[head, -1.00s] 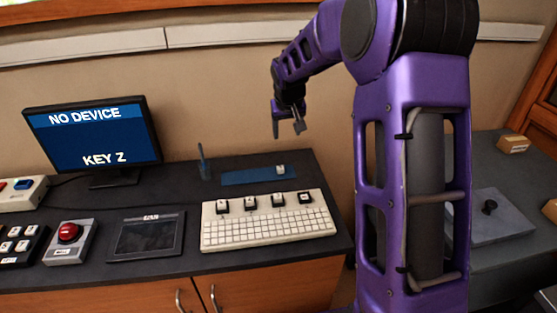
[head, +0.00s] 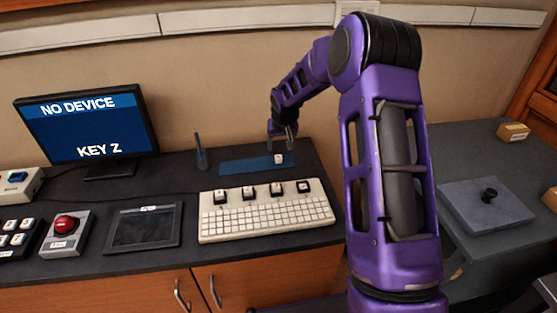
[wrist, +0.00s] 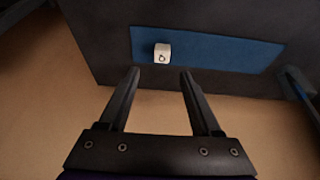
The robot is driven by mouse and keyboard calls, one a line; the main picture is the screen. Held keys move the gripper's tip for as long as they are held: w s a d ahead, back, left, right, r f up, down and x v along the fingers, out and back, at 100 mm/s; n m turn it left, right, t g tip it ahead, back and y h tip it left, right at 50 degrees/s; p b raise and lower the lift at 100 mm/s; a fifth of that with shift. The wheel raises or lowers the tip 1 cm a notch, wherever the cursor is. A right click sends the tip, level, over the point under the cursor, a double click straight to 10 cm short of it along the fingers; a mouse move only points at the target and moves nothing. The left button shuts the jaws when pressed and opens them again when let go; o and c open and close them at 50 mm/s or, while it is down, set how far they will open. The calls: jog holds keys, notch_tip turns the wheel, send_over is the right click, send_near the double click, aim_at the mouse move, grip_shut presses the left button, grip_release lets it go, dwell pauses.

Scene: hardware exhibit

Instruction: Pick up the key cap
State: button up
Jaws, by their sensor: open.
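The key cap (head: 278,159) is a small white cube lying on a blue mat (head: 238,167) behind the keyboard. In the wrist view the key cap (wrist: 162,53) shows a dark round mark and lies on the blue mat (wrist: 215,52), just beyond the fingertips. My gripper (head: 282,146) is open and empty, above and close to the key cap at the back of the desk. In the wrist view its two fingers (wrist: 160,72) are spread apart, with the key cap ahead of the gap between them and not between the fingers.
A white keyboard (head: 265,220) with several raised switches stands in front of the mat. A dark upright holder (head: 201,155) stands left of the mat. A monitor (head: 90,127) reads "NO DEVICE" and "KEY Z". A tablet (head: 145,228) and red button (head: 66,224) lie further left.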

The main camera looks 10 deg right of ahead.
aim_at(279, 157)
jog(key=x, duration=0.2)
jog(key=s+x, duration=0.1)
jog(key=x, duration=0.2)
jog(key=shift+a+f, duration=0.1)
jog(key=shift+f, duration=0.15)
jog(key=shift+c, duration=0.3)
grip_shut()
